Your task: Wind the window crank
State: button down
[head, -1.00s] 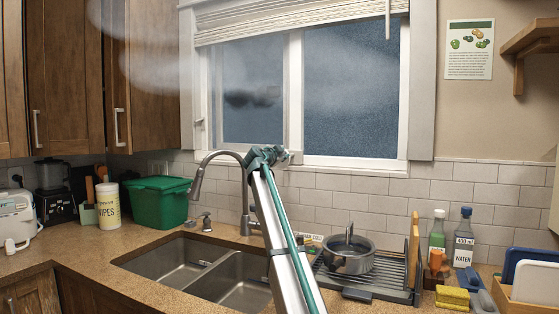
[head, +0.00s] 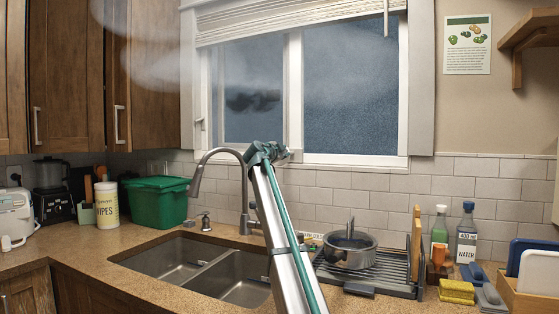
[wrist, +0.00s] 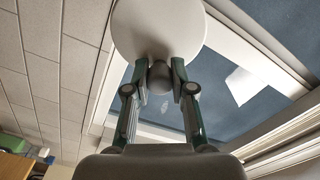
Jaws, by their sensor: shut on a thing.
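The window (head: 350,105) is above the sink, with a white frame and dark, misty panes. My gripper (head: 287,153) is at the bottom of the window frame, near its middle post. In the wrist view my gripper (wrist: 160,78) is shut on a small grey knob (wrist: 158,74), one finger on each side. A pale round disc (wrist: 160,28) lies just beyond the knob, and I take these two to be the crank. In the head view my arm and gripper hide most of the crank, so its angle cannot be told.
The faucet (head: 242,185) curves up close to the left of my arm, over the double sink (head: 205,265). A pot (head: 349,249) on a drying rack (head: 390,268) stands right of my arm. Bottles (head: 466,235) stand farther right. A white-tiled wall (head: 330,185) runs below the window.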

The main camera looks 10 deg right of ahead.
jog(key=shift+f+m+b, duration=0.35)
jog(key=shift+m+b, duration=0.35)
jog(key=shift+b, duration=1.05)
jog(key=shift+s+m, duration=0.1)
jog(key=shift+m, duration=0.4)
jog(key=shift+d, duration=0.1)
jog(key=shift+f+m+b, duration=0.45)
jog(key=shift+m+b, duration=0.3)
jog(key=shift+m, duration=0.45)
jog(key=shift+f+m, duration=0.25)
jog(key=shift+m, duration=0.95)
